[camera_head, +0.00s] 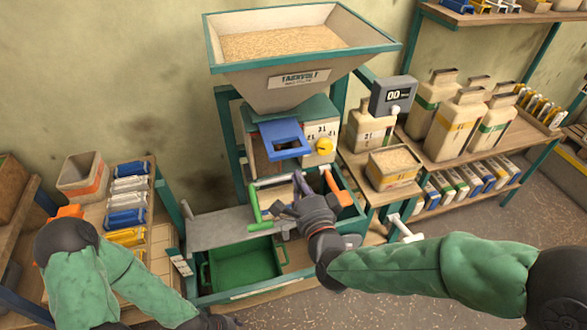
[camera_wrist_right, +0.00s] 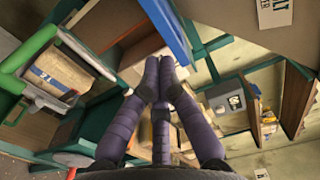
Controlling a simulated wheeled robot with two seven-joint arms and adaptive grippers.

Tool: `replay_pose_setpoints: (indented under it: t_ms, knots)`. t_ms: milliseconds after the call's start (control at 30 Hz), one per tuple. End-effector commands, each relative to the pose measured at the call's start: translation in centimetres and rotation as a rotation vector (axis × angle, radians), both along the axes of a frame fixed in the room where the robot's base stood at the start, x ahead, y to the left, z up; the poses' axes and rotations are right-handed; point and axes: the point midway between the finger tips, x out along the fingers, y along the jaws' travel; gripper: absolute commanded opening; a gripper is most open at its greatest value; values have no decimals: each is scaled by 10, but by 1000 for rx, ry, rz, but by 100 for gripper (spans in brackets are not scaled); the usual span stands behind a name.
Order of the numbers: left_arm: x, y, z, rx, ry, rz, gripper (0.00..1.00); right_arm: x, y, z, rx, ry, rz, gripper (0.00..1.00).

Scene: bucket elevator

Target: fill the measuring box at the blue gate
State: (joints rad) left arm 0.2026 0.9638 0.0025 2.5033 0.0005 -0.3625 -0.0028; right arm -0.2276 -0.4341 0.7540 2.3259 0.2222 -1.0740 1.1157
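The blue gate (camera_head: 284,138) is a blue plate with a square opening under the hopper (camera_head: 290,85). It may be the blue edge (camera_wrist_right: 172,32) in the right wrist view. My right gripper (camera_head: 301,186) is below the gate, in front of the machine. In the right wrist view its purple fingers (camera_wrist_right: 160,68) come together with nothing visible between them. A tan box (camera_head: 393,168) full of grain stands on the right-hand bench; I cannot tell whether it is the measuring box. My left arm reaches down at the lower left, its dark gripper (camera_head: 217,322) mostly cut off by the bottom edge.
A green handle (camera_head: 254,205) and an orange handle (camera_head: 335,184) flank my right gripper. A green bin (camera_head: 243,263) sits low in the machine. A yellow knob (camera_head: 324,146) is beside the gate, and a counter (camera_head: 393,95) reads 00. Several jugs crowd the right bench.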

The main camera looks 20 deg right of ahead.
Motion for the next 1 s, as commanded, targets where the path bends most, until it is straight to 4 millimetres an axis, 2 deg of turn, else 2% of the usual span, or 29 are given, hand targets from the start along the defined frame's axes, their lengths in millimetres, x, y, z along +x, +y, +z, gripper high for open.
replay_pose_setpoints:
  t_ms: [100, 300, 500, 833, 1000]
  knots:
    - [0, 0, -4, 0, 0, 0, 48, 20, 0, -2, 0, 2, -1, 0]
    - [0, 0, -7, 0, 0, 0, 48, 41, 1, -1, 1, 0, 0, 0]
    - [0, 0, -8, 0, 0, 0, 48, 49, 2, 0, 1, 1, 1, 0]
    - [0, 0, -8, 0, 0, 0, 48, 50, 2, 0, 1, 0, 0, 0]
    - [0, 0, -22, 0, 0, 0, 48, 64, 2, -3, 2, -2, -1, 0]
